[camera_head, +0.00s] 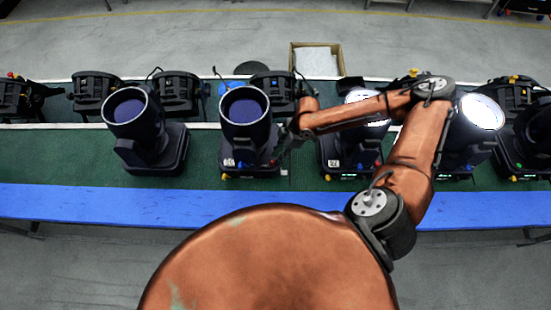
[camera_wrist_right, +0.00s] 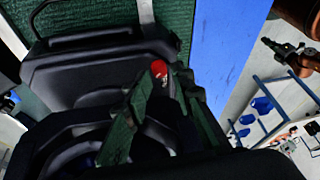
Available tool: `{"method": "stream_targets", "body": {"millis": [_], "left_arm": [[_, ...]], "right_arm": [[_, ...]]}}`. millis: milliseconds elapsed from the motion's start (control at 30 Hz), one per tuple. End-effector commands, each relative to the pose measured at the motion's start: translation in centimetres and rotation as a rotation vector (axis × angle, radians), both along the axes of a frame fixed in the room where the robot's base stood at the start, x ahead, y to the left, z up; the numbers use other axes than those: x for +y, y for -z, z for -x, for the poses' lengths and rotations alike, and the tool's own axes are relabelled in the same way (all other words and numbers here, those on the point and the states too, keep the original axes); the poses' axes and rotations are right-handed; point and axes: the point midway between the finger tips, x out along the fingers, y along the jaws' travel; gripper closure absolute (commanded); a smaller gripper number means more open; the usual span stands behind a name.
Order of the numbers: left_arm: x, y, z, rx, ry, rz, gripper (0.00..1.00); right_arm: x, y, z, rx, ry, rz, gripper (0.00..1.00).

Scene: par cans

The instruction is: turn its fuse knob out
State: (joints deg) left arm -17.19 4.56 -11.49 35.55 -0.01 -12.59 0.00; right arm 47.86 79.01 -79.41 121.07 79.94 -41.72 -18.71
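The dark par can (camera_head: 246,108) with an unlit lens stands on the green table top, left of my right gripper (camera_head: 281,152). The red fuse knob (camera_wrist_right: 159,69) shows in the right wrist view on the black housing (camera_wrist_right: 90,75). My right gripper (camera_wrist_right: 163,76) has one finger on each side of the knob, with the fingertips apart. Whether either finger touches the knob I cannot tell. In the head view the gripper is small and dark beside the can's base. My left gripper is in neither view.
Another unlit par can (camera_head: 146,130) stands to the left. Lit cans (camera_head: 473,125) stand to the right, partly behind my right arm. A blue strip (camera_head: 100,204) runs along the table's front edge. A cardboard box (camera_head: 317,59) stands behind the table.

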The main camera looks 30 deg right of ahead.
Motion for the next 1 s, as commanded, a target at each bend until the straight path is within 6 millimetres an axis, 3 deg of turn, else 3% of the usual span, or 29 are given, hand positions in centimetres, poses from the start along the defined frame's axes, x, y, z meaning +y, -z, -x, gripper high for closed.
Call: {"method": "stream_targets", "body": {"millis": [1000], "left_arm": [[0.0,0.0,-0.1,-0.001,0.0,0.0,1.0]], "right_arm": [[-2.4,-5.9,0.5,-0.003,0.0,0.0,0.78]]}}
